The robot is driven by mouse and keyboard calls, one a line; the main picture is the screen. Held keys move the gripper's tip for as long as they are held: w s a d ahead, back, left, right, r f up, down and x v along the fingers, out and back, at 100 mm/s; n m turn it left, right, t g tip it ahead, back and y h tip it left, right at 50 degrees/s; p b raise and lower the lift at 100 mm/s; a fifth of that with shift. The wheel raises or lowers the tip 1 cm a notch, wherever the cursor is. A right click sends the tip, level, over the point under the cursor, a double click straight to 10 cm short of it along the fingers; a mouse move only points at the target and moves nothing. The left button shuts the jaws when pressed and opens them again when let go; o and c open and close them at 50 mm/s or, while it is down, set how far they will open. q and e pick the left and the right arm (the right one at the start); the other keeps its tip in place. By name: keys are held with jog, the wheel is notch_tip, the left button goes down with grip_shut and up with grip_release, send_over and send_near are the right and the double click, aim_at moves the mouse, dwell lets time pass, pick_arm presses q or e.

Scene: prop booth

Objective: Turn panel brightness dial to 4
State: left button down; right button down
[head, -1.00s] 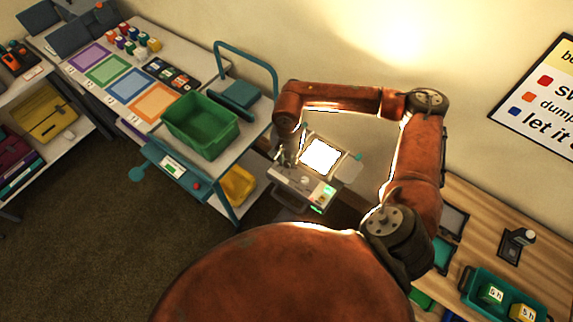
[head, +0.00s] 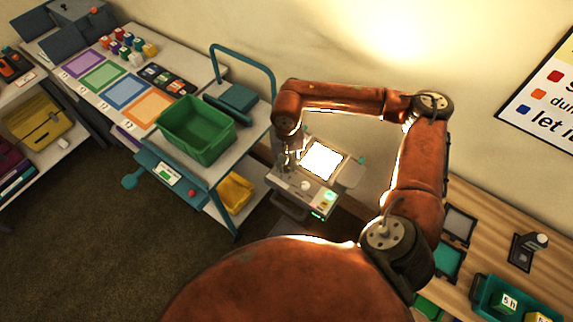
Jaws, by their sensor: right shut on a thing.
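The light panel (head: 323,160) has a bright white glowing screen and stands at the middle of the head view, against the wall. Its grey front strip carries a small pale round knob (head: 305,186) and a green-lit display (head: 328,196). My right gripper (head: 285,164) reaches down from above at the left end of this strip. It is shut on a small part there, apparently the brightness dial, which the fingers mostly hide. The dial's marks and the number it points to are too small to read. My left gripper is not in view.
A cart with a green bin (head: 197,130) and a blue rail handle (head: 243,62) stands close left of the panel. A wooden bench (head: 490,222) with a teal tray (head: 482,297) is at right. My right arm arches over the panel's right side. Open floor lies at lower left.

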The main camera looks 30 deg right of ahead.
jog(key=c, duration=1.7)
grip_release()
jog(key=shift+c, duration=0.2)
